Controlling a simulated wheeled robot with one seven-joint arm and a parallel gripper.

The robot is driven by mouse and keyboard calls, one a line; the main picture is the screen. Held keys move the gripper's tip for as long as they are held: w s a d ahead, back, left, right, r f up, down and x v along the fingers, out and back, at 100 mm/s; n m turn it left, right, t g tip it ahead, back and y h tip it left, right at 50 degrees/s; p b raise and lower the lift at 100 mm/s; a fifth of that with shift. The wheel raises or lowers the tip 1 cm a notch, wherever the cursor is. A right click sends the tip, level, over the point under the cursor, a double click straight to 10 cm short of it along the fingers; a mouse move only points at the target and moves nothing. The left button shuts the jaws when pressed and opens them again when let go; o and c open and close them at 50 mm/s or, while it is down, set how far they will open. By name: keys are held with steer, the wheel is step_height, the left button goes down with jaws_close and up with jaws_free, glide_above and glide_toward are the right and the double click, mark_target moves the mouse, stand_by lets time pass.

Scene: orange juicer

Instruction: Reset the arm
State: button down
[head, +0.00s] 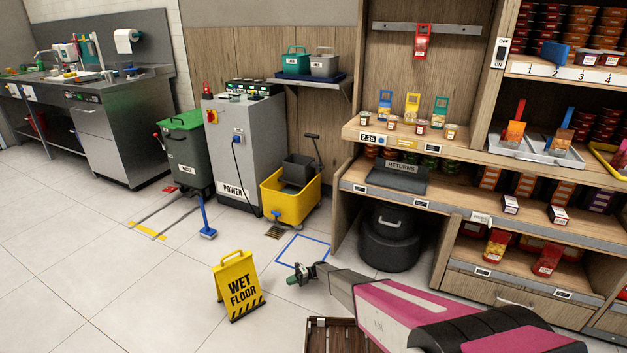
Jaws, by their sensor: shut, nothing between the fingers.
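My gripper (301,274) is at the end of my pink and black arm, which reaches in from the lower right. It is small in the head view and is shut with nothing in it. It hangs over the tiled floor, near the blue floor square (303,249) and to the right of the wet floor sign (237,285). No orange juicer can be made out.
A yellow mop bucket (291,205), a grey power cabinet (232,160) and a green waste bin (184,152) stand behind. Wooden shelves (455,205) with goods fill the right. A dark slatted crate (325,338) is below my arm. Floor at left is clear.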

steer(key=s+d+r+n+t+h, duration=0.3)
steer(key=s+d+r+n, duration=0.6)
steer(key=r, duration=0.7)
steer(key=s+d+r+n+t+h, duration=0.3)
steer(key=s+d+r+n+h, duration=0.4)
steer(key=d+r, duration=0.9)
steer(key=s+d+r+n+t+h, duration=0.3)
steer(key=s+d+r+n+h, duration=0.2)
steer(key=s+d+r+n, duration=0.7)
step_height(320, 180, up, 4)
steer(key=shift+s+d+f+n+t, duration=0.15)
steer(key=shift+s+n+t, duration=0.15)
steer(key=shift+s+n, duration=0.5)
